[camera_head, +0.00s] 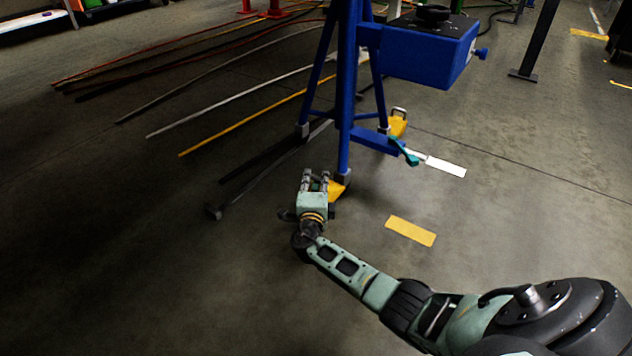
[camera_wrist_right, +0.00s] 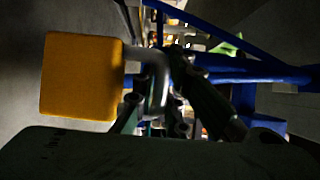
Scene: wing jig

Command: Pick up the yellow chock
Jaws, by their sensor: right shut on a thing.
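A yellow chock (camera_head: 337,190) is on the floor area at the foot of the blue stand (camera_head: 344,150), partly hidden by my right gripper (camera_head: 316,178). In the right wrist view the yellow chock (camera_wrist_right: 80,77) fills the left side, and its grey bent handle (camera_wrist_right: 156,72) runs between the dark fingers of my right gripper (camera_wrist_right: 165,112). That gripper is shut on the handle. I cannot tell whether the chock touches the floor. A second yellow chock (camera_head: 398,124) with a metal handle stands behind the stand's other foot. My left gripper is not in view.
The blue stand's legs rise close beside my right gripper, under a blue box-shaped head (camera_head: 425,50). A teal-handled tool (camera_head: 405,153) sits by its foot. Long hoses or rods (camera_head: 240,123) lie at the left. The floor at front left is clear.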

